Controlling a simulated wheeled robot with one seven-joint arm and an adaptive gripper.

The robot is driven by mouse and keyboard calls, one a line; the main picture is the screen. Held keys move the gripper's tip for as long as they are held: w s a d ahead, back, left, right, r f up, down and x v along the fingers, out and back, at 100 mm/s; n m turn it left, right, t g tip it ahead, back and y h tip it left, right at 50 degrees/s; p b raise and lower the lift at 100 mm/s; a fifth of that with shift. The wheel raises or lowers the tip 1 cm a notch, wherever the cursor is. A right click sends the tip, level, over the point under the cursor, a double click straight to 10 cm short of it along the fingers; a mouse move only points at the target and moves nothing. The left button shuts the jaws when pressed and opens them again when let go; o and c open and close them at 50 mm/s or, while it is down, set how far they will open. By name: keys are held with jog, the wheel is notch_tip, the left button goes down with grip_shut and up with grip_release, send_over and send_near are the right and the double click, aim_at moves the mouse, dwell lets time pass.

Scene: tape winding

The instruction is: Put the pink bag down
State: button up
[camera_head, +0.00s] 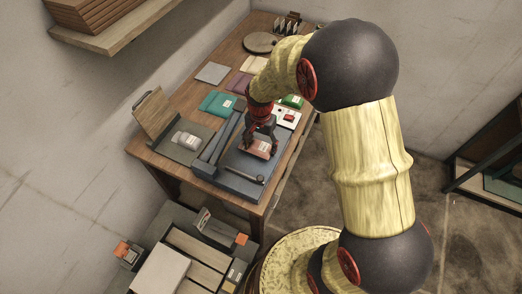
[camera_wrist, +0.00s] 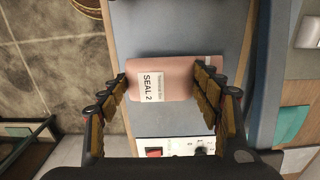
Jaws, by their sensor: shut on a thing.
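The pink bag (camera_wrist: 176,80) has a white label reading "SEAL 2". My gripper (camera_wrist: 163,84) is shut on it, with one finger against each side in the wrist view. In the head view, my gripper (camera_head: 262,136) points down and the pink bag (camera_head: 256,149) is under it, over a blue-grey slab (camera_head: 240,182) on the wooden table (camera_head: 180,112). I cannot tell whether the bag touches the slab.
A white panel with a red switch (camera_wrist: 155,152) is beside the slab. Teal (camera_head: 217,103), purple (camera_head: 238,83) and cream (camera_head: 254,64) bags lie farther back. A tray with a clear packet (camera_head: 187,140) stands at left. A dark bar (camera_head: 246,174) lies on the slab's near end.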

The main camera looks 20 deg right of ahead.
aim_at(261, 146)
jog(key=shift+f, duration=1.45)
jog(key=shift+f+b, duration=0.3)
jog(key=o, duration=1.2)
jog(key=shift+c, duration=0.2)
